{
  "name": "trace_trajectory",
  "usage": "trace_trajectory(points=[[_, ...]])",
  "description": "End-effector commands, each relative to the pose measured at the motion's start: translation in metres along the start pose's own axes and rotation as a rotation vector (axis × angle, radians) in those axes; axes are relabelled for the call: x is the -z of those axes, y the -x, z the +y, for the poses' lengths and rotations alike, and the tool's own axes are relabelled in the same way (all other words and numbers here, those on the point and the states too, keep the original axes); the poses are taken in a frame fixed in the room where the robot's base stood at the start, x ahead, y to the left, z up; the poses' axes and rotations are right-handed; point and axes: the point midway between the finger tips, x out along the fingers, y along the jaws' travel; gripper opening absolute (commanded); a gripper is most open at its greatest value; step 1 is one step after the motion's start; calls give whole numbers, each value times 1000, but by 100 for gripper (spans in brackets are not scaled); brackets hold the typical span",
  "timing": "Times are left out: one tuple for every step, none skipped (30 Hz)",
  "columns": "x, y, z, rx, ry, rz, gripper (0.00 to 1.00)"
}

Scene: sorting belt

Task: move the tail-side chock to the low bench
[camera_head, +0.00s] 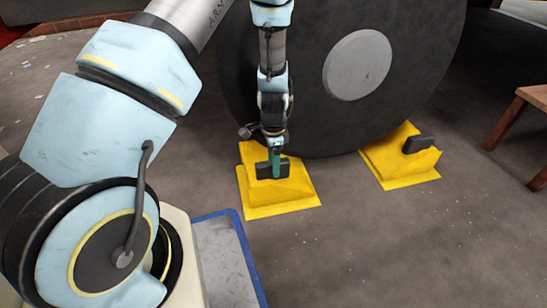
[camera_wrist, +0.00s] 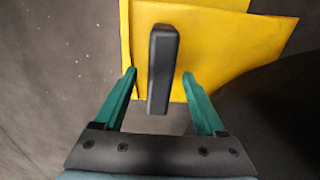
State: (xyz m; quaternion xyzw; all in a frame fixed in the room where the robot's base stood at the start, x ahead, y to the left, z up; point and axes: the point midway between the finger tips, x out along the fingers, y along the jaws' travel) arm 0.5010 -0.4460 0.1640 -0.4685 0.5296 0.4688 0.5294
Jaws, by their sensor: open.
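Two yellow chocks with dark grips sit on the floor against a large dark wheel (camera_head: 300,60). The left chock (camera_head: 292,204) is under my gripper (camera_head: 275,165). The right chock (camera_head: 385,172) stands apart, on the wheel's other side. Which of them is the tail-side one cannot be told from these frames. In the wrist view, my gripper (camera_wrist: 163,95) is open, with its green fingers on either side of the dark grip (camera_wrist: 163,62) of the yellow chock (camera_wrist: 215,55). A gap shows between each finger and the grip.
A wooden bench (camera_head: 520,118) is partly in view at the right edge; whether it is the low bench cannot be told. A blue-edged grey plate (camera_head: 226,262) lies beside my base. The floor right of the chocks is clear.

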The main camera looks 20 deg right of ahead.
Motion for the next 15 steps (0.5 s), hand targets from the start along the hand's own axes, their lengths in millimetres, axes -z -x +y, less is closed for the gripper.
trace_trajectory(points=[[0,-4,0,0,0,0,72],[0,-5,0,0,0,0,72],[0,-6,0,0,0,0,72],[0,-6,0,0,0,0,72],[0,-6,0,0,0,0,72],[0,-6,0,0,0,0,72],[0,-6,0,1,0,0,72],[0,-6,0,1,0,0,72],[0,-6,0,1,0,0,72],[0,-6,0,1,0,0,72],[0,-6,0,1,0,0,72],[0,-6,0,1,0,0,69],[0,-6,0,1,0,0,66],[0,-6,0,0,0,0,62],[0,-6,0,1,0,0,58]])
